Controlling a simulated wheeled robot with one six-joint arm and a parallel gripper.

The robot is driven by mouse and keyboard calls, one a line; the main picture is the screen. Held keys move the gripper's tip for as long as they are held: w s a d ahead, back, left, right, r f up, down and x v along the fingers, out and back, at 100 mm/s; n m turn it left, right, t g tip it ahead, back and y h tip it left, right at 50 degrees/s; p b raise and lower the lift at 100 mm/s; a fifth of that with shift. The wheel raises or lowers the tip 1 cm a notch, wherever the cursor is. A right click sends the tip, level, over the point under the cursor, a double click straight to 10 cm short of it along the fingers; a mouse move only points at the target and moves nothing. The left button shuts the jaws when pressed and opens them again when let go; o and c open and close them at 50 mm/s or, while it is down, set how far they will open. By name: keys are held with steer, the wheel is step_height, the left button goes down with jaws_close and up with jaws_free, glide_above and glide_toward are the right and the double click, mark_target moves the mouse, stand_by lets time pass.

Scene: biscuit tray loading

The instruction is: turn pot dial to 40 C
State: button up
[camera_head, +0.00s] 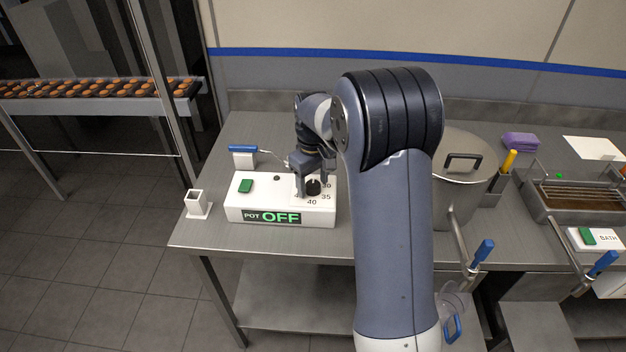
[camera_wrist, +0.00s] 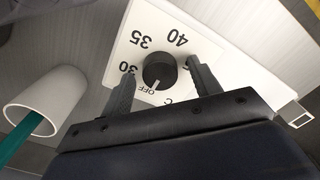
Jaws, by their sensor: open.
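The pot control box (camera_head: 262,208) is a white box on the steel table, with a lit sign (camera_head: 272,217) reading "POT OFF" and a green button (camera_head: 245,186). Its black dial (camera_head: 313,187) sits on a white plate marked 30, 35 and 40. In the wrist view the dial (camera_wrist: 160,70) shows between my fingers, and its white pointer line is at OFF. My gripper (camera_wrist: 158,84) is open, with one finger on each side of the dial. I cannot tell whether either finger touches it. In the head view my gripper (camera_head: 314,184) is over the dial, partly hiding the scale.
A lidded steel pot (camera_head: 462,190) stands right of my arm.

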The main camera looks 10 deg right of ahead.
steer(key=shift+f, duration=0.1)
steer(key=shift+c, duration=0.3)
steer(key=c, duration=0.9)
steer(key=shift+c, duration=0.2)
